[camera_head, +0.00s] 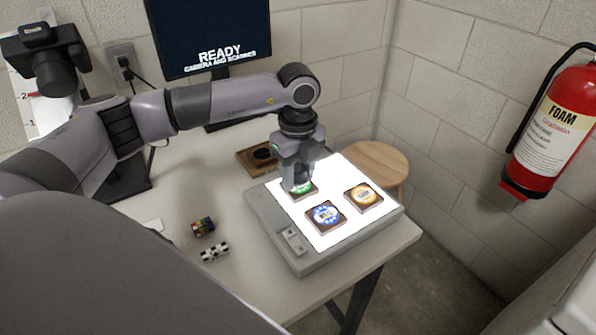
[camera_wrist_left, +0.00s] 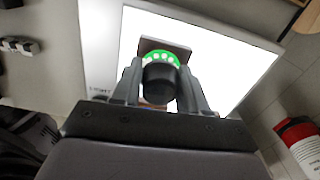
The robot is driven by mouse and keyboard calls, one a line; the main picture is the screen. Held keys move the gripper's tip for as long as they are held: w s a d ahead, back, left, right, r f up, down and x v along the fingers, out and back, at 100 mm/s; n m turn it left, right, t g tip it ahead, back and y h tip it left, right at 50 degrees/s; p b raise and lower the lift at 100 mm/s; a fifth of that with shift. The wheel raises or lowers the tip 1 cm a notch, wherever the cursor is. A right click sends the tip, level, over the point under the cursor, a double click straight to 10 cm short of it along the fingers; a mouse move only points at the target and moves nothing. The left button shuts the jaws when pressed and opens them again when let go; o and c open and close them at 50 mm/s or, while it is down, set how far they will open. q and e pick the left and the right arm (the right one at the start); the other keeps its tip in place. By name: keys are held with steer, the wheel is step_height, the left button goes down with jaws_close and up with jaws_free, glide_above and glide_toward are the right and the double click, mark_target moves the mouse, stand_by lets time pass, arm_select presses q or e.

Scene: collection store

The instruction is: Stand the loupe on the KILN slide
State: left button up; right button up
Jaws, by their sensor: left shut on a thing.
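My left gripper (camera_head: 297,184) is over the lit panel of the light box (camera_head: 271,228), pointing down at its back left. In the left wrist view it is shut on a dark round loupe (camera_wrist_left: 160,84). A green-labelled slide (camera_wrist_left: 166,46) shows partly behind the loupe; the head view shows it under the fingers (camera_head: 305,190). I cannot tell whether the loupe touches it. A blue-labelled slide (camera_head: 326,216) and an orange-labelled slide (camera_head: 363,196) lie clear on the panel. The label words are too small to read. My right gripper is not in view.
A wooden holder (camera_head: 247,162) with a dark round spot lies behind the light box. A puzzle cube (camera_head: 203,227) and a black-and-white block (camera_head: 214,251) lie to its left. A monitor (camera_head: 210,35) stands behind. A round stool (camera_head: 385,158) and fire extinguisher (camera_head: 553,130) are at right.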

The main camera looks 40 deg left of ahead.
mark_target(298, 169)
arm_select(q)
steer(key=shift+f, duration=0.1)
steer(key=o, duration=1.1)
steer(key=shift+o, duration=0.2)
steer(key=shift+r, duration=0.35)
step_height(298, 169, up, 12)
steer(key=shift+f, duration=0.15)
steer(key=shift+s+d, duration=0.1)
